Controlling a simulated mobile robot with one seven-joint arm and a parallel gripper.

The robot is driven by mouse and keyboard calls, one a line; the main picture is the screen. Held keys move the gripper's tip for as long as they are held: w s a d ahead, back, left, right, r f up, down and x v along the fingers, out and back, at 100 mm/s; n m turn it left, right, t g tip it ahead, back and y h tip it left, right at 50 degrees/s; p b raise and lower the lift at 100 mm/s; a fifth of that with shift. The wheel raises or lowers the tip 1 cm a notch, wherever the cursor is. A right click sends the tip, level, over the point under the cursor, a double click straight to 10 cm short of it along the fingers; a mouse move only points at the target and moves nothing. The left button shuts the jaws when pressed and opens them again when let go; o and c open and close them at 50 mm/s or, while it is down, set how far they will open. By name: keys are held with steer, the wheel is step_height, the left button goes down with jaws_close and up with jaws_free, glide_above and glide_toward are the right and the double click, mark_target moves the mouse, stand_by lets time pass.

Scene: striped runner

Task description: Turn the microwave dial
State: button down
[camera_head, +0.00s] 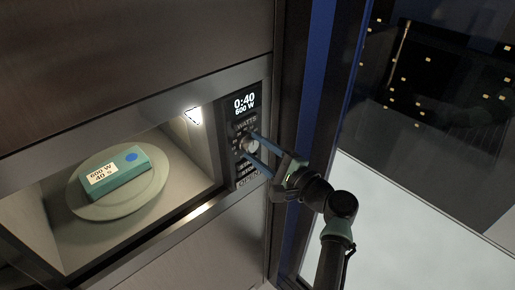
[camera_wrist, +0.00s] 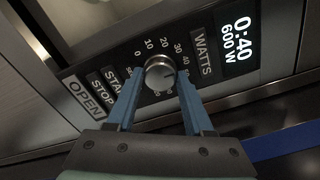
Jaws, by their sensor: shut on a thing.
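The microwave dial (camera_wrist: 160,73) is a round silver knob on a black control panel, with numbers printed around it. It also shows in the head view (camera_head: 249,145). My gripper (camera_wrist: 160,82) has its two blue fingers on either side of the dial, shut on it. In the head view, my gripper (camera_head: 252,146) reaches the panel from the right. The display (camera_head: 244,103) reads 0:40 and 600 W. Inside the lit microwave (camera_head: 195,170), a teal box (camera_head: 134,176) labelled 600 W and 40 s lies on a round plate (camera_head: 150,197).
The WATTS button (camera_wrist: 203,52) is on one side of the dial, and the START, STOP and OPEN buttons (camera_wrist: 85,95) are on the other. A blue vertical strip (camera_head: 312,100) and a dark window (camera_head: 430,90) stand to the right of the microwave.

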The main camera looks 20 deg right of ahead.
steer(key=shift+c, duration=1.4)
jaws_free()
steer(key=b+v, duration=0.2)
steer(key=v, duration=1.1)
